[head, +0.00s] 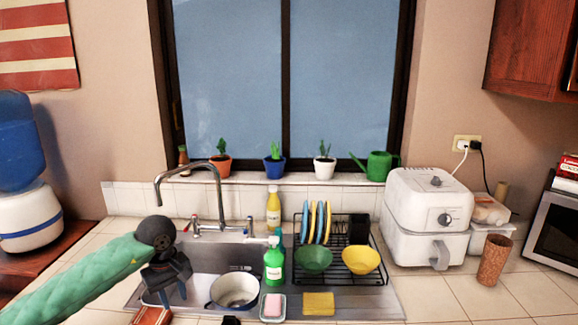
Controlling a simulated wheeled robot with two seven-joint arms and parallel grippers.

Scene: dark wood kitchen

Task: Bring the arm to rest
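My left arm, in a green sleeve, comes in from the lower left of the head view. Its black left gripper (172,296) hangs fingers-down over the left part of the sink (205,258). Its two fingers look spread apart, and nothing shows between them. My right gripper cannot be made out; a small dark shape at the bottom edge is too cut off to identify.
A metal pot (234,291), green soap bottle (273,266), pink sponge dish (272,307) and yellow sponge (318,304) lie right of the gripper. The faucet (215,190) rises behind it. A dish rack (365,277) and white air fryer (428,215) stand farther right.

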